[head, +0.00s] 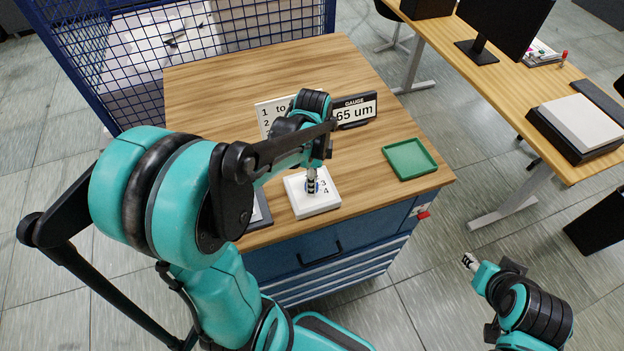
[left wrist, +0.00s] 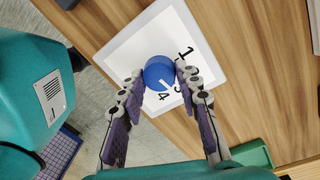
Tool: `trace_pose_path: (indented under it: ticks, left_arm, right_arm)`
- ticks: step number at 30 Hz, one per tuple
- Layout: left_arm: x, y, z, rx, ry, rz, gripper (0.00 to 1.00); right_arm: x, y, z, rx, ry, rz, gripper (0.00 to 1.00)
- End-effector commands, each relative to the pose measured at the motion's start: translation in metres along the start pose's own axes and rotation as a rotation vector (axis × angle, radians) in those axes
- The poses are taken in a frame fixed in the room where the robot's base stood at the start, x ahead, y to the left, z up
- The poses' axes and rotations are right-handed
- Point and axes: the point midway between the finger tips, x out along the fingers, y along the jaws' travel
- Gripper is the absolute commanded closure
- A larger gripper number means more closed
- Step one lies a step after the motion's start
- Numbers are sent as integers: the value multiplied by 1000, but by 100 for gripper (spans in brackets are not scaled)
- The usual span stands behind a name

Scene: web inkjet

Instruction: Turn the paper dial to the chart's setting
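The blue round dial (left wrist: 158,72) has a white pointer line and sits on a white square plate (left wrist: 135,50) with black numbers. The line points towards the 4. In the head view the plate (head: 322,206) lies near the bench's front edge, with 3 and 4 showing. My left gripper (left wrist: 157,72) comes from above with one fingertip on each side of the dial, apparently touching it. The white chart (head: 266,114) stands behind, mostly hidden by my left arm. The gauge sign (head: 354,111) reads 65 um. My right gripper (head: 470,262) is off the bench, too small to read.
A green tray (head: 409,158) lies right of the plate on the wooden bench top (head: 220,85). A grey object (head: 258,208) lies left of the plate, partly hidden. A blue mesh fence (head: 120,60) stands at the left. The back of the bench is clear.

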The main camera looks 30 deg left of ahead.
Motion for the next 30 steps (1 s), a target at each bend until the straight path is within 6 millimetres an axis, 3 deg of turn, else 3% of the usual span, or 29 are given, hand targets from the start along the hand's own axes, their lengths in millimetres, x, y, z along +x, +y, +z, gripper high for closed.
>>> trace_pose_path:
  ticks: [14,30]
  left_arm:
    - [0,-1,0,-73,4,-2,96]
    - [0,-1,2,-527,32,-2,96]
  right_arm:
    - [2,0,1,0,0,0,60]
    - [10,0,7,0,0,0,60]
